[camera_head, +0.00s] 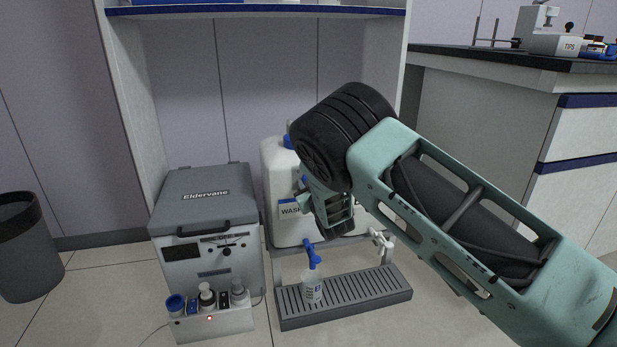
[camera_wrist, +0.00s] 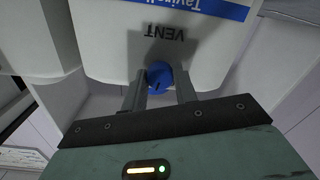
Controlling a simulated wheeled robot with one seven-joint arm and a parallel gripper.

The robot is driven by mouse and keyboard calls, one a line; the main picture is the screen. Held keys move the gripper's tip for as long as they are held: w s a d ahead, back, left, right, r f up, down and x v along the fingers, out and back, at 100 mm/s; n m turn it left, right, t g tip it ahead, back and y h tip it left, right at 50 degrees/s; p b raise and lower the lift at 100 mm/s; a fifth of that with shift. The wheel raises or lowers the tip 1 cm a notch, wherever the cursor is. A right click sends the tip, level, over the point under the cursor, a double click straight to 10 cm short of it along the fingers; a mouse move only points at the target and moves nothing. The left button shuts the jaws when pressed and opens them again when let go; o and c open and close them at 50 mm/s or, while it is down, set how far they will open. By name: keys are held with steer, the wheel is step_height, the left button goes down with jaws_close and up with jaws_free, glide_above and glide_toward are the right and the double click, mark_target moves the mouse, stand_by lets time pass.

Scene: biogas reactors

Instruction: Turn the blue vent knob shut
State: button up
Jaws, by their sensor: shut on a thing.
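The blue vent knob (camera_wrist: 160,76) sits on a white container (camera_wrist: 105,62) beside the upside-down word VENT in the wrist view. My gripper (camera_wrist: 161,84) has one finger on each side of the knob and is shut on it. In the head view, my gripper (camera_head: 318,212) is in front of the white containers (camera_head: 282,167), and I cannot make out the knob clearly there. The container's blue-striped label is partly cut off in the wrist view.
A slatted drip tray (camera_head: 345,297) holds a small bottle (camera_head: 312,287) under a blue tap (camera_head: 311,254). A grey-lidded Eldervane box (camera_head: 205,215) stands left, with several small bottles in front. A shelf (camera_head: 260,11) is overhead; a bench (camera_head: 490,130) is right.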

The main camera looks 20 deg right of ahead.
steer(key=n+p, duration=0.4)
steer(key=n, duration=0.7)
steer(key=shift+a+f+h, duration=0.1)
steer(key=shift+f+h, duration=0.05)
steer(key=shift+h, duration=0.15)
stand_by(0.4)
steer(key=o, duration=1)
steer(key=shift+c, duration=0.2)
steer(key=shift+s, duration=0.1)
steer(key=s+p, duration=0.6)
steer(key=s, duration=1.1)
steer(key=shift+s+r, duration=0.15)
steer(key=shift+r, duration=0.3)
steer(key=shift+g, duration=0.3)
